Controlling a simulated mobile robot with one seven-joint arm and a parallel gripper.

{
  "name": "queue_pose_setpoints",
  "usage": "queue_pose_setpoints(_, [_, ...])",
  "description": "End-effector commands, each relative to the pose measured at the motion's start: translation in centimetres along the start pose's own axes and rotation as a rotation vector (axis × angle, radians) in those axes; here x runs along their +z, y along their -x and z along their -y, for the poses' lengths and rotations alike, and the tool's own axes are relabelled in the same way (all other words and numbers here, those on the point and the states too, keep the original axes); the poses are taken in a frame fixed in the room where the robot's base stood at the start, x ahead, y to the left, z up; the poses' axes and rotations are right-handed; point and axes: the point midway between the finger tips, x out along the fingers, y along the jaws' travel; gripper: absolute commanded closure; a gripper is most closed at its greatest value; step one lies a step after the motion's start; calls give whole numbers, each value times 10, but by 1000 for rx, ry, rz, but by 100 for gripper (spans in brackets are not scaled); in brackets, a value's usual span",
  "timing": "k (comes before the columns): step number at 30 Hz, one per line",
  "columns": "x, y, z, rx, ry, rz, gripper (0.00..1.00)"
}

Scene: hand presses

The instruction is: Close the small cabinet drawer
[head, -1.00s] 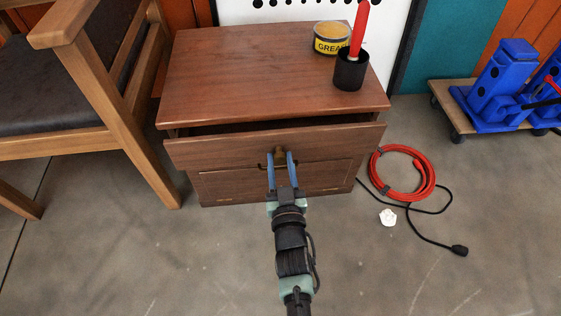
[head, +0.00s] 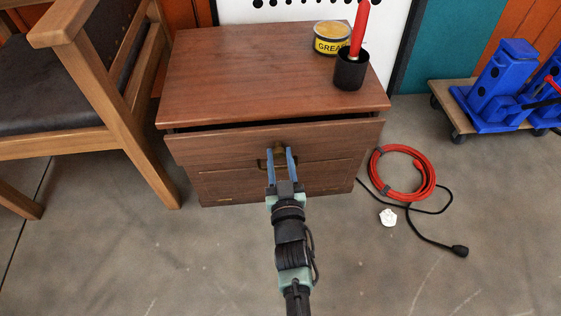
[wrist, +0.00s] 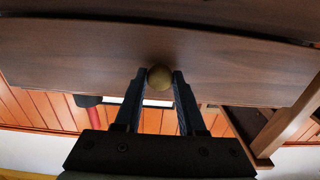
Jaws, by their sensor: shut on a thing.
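The small wooden cabinet (head: 260,75) stands on the floor in the head view. Its upper drawer (head: 220,150) is open by a small gap, with a dark slit under the cabinet top. A round brass knob (wrist: 159,77) sits at the middle of the drawer front in the wrist view. My gripper (head: 279,155) is at the drawer front, its two blue fingers on either side of the knob and shut on it. A lower drawer front with a handle is partly hidden behind my fingers.
A grease tin (head: 331,38) and a black cup (head: 351,70) with a red-handled tool stand on the cabinet top. A wooden chair (head: 110,90) is close at left. A red hose coil (head: 427,180), black cable and white piece (head: 388,217) lie on the floor at right.

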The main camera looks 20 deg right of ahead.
Motion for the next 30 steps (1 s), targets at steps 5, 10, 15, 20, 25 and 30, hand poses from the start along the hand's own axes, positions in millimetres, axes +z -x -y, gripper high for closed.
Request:
queue_pose_setpoints(5, [0, -24, 0, 0, 0, -1, 100])
queue_pose_setpoints(10, [0, -30, 0, 0, 0, 2, 100])
queue_pose_setpoints(15, [-1, -31, 0, 0, 0, 1, 100])
queue_pose_setpoints(20, [-1, -31, 0, 0, 0, 0, 41])
queue_pose_setpoints(25, [-1, -30, 0, 0, 0, 0, 31])
queue_pose_setpoints(30, [-1, -29, 0, 0, 0, 1, 31])
